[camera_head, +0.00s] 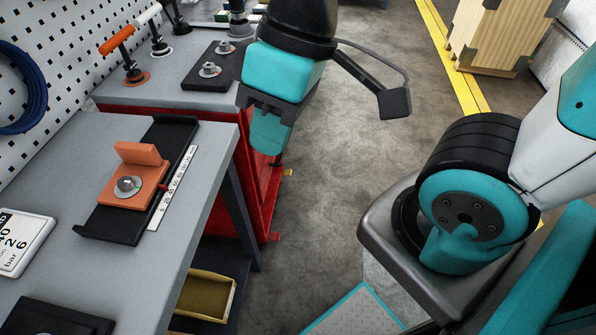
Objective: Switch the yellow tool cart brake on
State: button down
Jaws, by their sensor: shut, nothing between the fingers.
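A red tool cart (262,200) with a grey top stands beyond the near bench. A small yellow tab (287,172) sticks out low on its right side, and a small red tab (274,237) sticks out at its lower front corner. I cannot tell from this view which way the yellow tab is set. My gripper (268,150) is teal, points down and is shut and empty. It is in front of the cart's right edge in the picture, above and left of the yellow tab, apart from it. It hides part of the cart's side.
The near grey bench (70,170) holds a black rail with an orange slider (135,185). Levers with an orange handle (117,40) and a white handle (147,14) stand behind. A yellow bin (207,295) sits under the bench. Grey floor (330,200) is clear right of the cart.

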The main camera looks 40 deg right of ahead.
aim_at(288, 173)
jog(key=z, duration=0.95)
jog(key=k, duration=1.25)
jog(key=z, duration=1.1)
jog(key=i, duration=1.1)
jog(key=u, duration=0.7)
jog(key=i, duration=0.85)
jog(key=u, duration=1.35)
jog(key=i, duration=0.35)
jog(key=u, duration=0.25)
